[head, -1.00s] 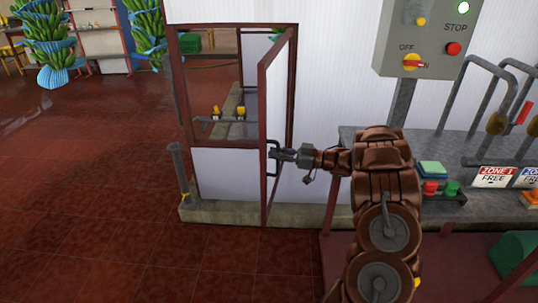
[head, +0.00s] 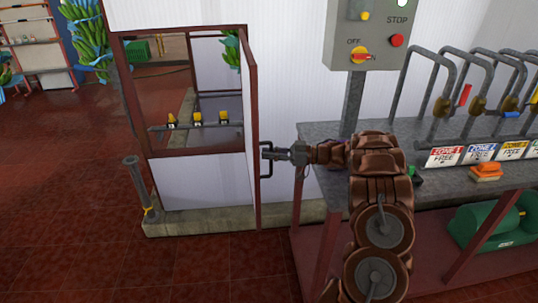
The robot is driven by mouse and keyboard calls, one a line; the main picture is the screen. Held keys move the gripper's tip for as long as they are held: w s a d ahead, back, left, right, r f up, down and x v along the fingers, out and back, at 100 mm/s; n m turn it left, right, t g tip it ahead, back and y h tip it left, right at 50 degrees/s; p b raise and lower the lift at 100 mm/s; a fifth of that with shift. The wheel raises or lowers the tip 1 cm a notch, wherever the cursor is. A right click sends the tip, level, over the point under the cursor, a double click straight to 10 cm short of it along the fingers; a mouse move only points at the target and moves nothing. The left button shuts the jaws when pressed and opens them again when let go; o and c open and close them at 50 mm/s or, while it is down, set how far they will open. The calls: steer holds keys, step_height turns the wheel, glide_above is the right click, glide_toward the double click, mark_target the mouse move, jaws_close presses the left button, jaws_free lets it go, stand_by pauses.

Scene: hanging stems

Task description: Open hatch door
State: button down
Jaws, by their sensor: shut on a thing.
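The hatch door (head: 250,130) is a narrow red-brown framed panel, seen nearly edge-on in the head view. It stands swung out from the right side of the hatch opening, which shows clear to its left. A dark loop handle (head: 264,174) sticks out from the door's right face. My gripper (head: 270,152) reaches in from the right and is shut on the upper part of this handle. The fingertips are small here and partly merge with the handle.
A rail with yellow-topped items (head: 196,118) shows through the opening. A grey post (head: 136,185) stands at left. A grey bench (head: 330,190) with pipes and zone signs stands right, below a control box (head: 370,35). The red tiled floor (head: 80,220) is clear in front.

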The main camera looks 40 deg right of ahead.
mark_target(255, 125)
steer(key=shift+r, duration=0.1)
steer(key=c, duration=1.2)
jaws_free()
steer(key=shift+d, duration=0.1)
step_height(255, 125, up, 10)
steer(key=shift+f, duration=0.1)
